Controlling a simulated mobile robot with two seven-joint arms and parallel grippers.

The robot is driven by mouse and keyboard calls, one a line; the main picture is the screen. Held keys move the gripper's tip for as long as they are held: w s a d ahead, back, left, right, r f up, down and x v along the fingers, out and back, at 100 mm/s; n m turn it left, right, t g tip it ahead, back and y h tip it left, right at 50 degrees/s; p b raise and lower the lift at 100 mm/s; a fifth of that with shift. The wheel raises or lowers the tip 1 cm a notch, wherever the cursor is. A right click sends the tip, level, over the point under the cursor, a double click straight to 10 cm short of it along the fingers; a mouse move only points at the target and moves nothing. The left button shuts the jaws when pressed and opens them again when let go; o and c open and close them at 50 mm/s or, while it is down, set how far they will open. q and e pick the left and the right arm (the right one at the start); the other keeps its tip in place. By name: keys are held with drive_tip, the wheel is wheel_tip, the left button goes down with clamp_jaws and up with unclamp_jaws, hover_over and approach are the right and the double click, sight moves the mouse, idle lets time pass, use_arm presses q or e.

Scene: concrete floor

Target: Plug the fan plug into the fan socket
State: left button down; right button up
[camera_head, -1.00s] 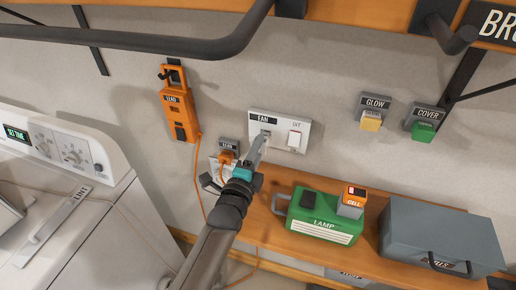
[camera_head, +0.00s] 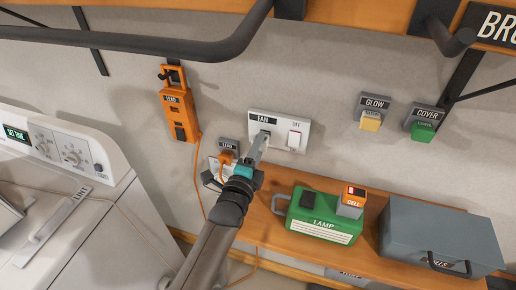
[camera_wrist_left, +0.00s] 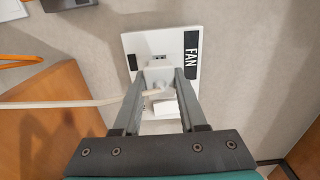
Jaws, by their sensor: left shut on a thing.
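The fan socket is on a white wall plate (camera_head: 305,122) labelled FAN, with a switch (camera_head: 294,138) at its right. The plate also shows in the left wrist view (camera_wrist_left: 138,42), turned sideways, with the socket slots (camera_wrist_left: 159,57) visible. My left gripper (camera_head: 261,145) is at the left part of the plate. In the left wrist view my left gripper (camera_wrist_left: 160,88) is shut on the white fan plug (camera_wrist_left: 158,76), whose pale cord (camera_wrist_left: 60,103) runs left. The plug appears just beside the slots; I cannot tell whether it touches the plate. My right gripper is out of view.
An orange plug (camera_head: 226,157) sits in a wall outlet left of my gripper. Below are a wooden shelf (camera_head: 262,222), a green LAMP box (camera_head: 322,222) and a grey box (camera_head: 440,225). An orange unit (camera_head: 178,110) hangs on the wall. A white appliance (camera_head: 70,180) stands at left.

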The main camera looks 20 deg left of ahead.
use_arm(q)
drive_tip(key=shift+w+b, duration=0.35)
drive_tip(key=shift+w, duration=0.75)
drive_tip(key=shift+c, duration=1.9)
unclamp_jaws()
drive_tip(key=s, duration=1.5)
drive_tip(key=shift+a+b, duration=0.2)
drive_tip(key=shift+b, duration=0.1)
